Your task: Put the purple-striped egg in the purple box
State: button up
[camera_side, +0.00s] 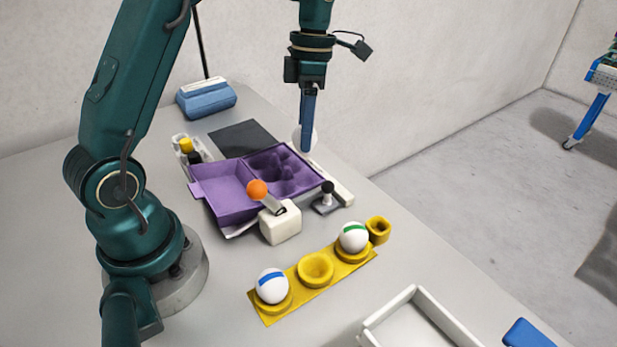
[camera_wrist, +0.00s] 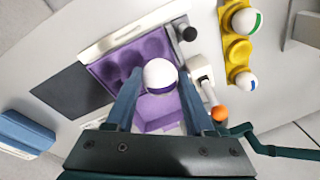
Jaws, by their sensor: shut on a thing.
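My gripper (camera_side: 308,137) points down above the far right part of the open purple box (camera_side: 226,194). It is shut on the purple-striped egg (camera_wrist: 160,76), a white egg with a purple band seen in the wrist view. In the side view the egg (camera_side: 311,138) is partly hidden behind the blue fingers. The egg hangs above the box's side with egg-shaped hollows (camera_wrist: 112,62); the gap below cannot be judged exactly. The hollows in view look empty.
A yellow holder (camera_side: 268,317) carries a blue-striped egg (camera_side: 272,286) and a green-striped egg (camera_side: 354,237), with an empty cup between them. A white block with an orange ball (camera_side: 257,190) and a black-knobbed lever (camera_side: 327,188) stand before the box. A white tray (camera_side: 372,332) is at front.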

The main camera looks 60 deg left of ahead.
jog(key=shift+f, duration=3.75)
jog(key=shift+f, duration=0.15)
jog(key=o, duration=0.9)
jog(key=shift+w+a+r, duration=0.1)
jog(key=shift+w+r, duration=0.1)
jog(key=shift+r, duration=1)
jog(key=shift+w+a+r, duration=0.1)
jog(key=shift+w+r, duration=0.1)
jog(key=shift+r, duration=1.15)
notch_tip(320, 180, up, 9)
jog(key=shift+f, duration=0.1)
